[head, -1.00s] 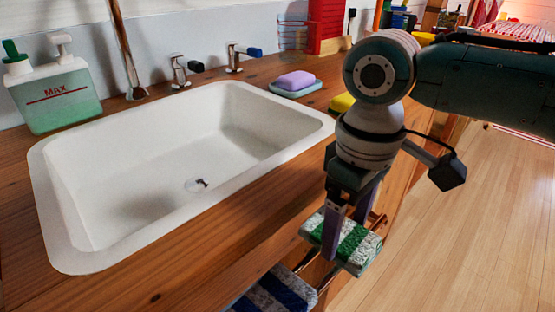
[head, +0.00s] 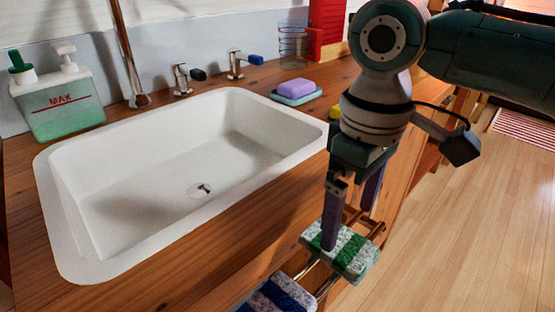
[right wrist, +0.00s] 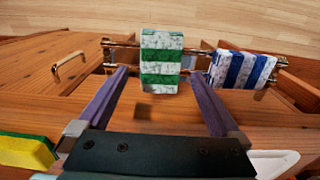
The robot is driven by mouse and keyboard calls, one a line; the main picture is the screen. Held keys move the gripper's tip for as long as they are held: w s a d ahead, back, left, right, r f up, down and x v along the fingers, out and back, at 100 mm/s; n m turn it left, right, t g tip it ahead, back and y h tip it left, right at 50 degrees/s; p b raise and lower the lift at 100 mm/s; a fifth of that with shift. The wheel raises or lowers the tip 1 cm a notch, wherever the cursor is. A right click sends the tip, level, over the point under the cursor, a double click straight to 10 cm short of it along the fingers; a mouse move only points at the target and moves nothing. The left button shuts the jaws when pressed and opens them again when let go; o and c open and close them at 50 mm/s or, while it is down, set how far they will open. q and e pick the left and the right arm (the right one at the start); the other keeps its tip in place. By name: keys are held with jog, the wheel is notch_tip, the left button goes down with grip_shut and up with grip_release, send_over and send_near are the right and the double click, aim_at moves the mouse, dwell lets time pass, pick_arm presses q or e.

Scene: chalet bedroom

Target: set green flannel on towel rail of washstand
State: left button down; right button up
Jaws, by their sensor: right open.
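The green flannel (head: 350,258), green and white striped, lies across the towel rail (head: 328,284) on the front of the wooden washstand (head: 222,250). It also shows in the right wrist view (right wrist: 161,68), draped over the metal rail bars (right wrist: 195,48). My right gripper (head: 349,230) is open, its purple fingers spread just above the flannel. In the right wrist view the fingers (right wrist: 160,76) stand on either side of the flannel with gaps between. One finger hides a little of the flannel in the head view. My left gripper is not in view.
A blue and white striped cloth (head: 280,297) hangs on the same rail beside the flannel. A white basin (head: 130,175), a soap bottle (head: 62,105) and purple soap on a dish (head: 297,88) are on the washstand. A yellow-green sponge (right wrist: 28,150) lies nearby.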

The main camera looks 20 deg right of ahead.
aim_at(343, 243)
notch_tip(343, 243, up, 7)
jog(key=p, duration=0.2)
jog(key=s+a+f+t+y, duration=0.2)
jog(key=s+a+f, duration=0.3)
jog(key=s+a, duration=0.35)
jog(key=s+d+m+t+h, duration=0.1)
jog(key=s+d+m, duration=0.1)
jog(key=s+d, duration=0.4)
jog(key=shift+s+d+m+t+h, duration=0.2)
jog(key=shift+s+m+t+h, duration=0.15)
jog(key=shift+s, duration=0.85)
jog(key=shift+f, duration=0.1)
notch_tip(343, 243, up, 57)
jog(key=p, duration=5.6)
